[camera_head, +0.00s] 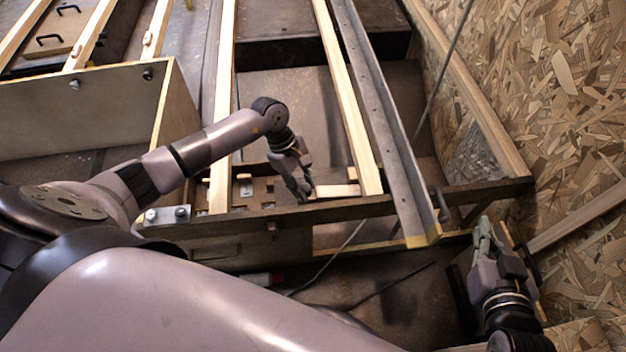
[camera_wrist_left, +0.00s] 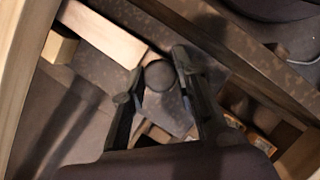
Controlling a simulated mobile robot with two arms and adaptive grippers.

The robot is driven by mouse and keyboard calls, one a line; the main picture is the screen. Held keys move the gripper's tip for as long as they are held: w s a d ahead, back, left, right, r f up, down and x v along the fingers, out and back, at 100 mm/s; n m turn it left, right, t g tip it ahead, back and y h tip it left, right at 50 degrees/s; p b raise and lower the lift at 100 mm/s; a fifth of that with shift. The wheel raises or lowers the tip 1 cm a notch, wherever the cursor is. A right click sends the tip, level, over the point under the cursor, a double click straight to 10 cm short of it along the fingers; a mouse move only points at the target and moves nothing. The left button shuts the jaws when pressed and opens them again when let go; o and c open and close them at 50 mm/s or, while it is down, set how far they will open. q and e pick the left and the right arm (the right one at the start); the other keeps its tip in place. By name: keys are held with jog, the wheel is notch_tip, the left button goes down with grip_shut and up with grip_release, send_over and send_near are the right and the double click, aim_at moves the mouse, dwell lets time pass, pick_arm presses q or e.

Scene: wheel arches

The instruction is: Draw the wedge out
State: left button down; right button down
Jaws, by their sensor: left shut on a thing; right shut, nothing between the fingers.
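A pale wooden piece, which looks like the wedge (camera_head: 338,190), lies along the dark front beam, beside the foot of a long pale rail. It also shows at the upper left of the left wrist view (camera_wrist_left: 100,32). My left gripper (camera_head: 303,192) is at its left end, fingers pointing down. In the left wrist view my left fingers (camera_wrist_left: 160,85) are closed around a dark round knob (camera_wrist_left: 159,74) near the end of the pale piece. I cannot tell whether the knob is joined to it. My right gripper (camera_head: 484,236) is shut and empty, to the right, below the beam.
The dark front beam (camera_head: 370,207) crosses in front of my left gripper. A pale rail (camera_head: 345,100) and a grey metal angle bar (camera_head: 385,110) run away from it. A small wood block (camera_head: 352,173) sits beside the pale piece. A chipboard wall (camera_head: 560,100) closes the right.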

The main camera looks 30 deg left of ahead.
pick_arm(q)
jog(key=c, duration=1.3)
grip_release()
jog(key=v, duration=1.2)
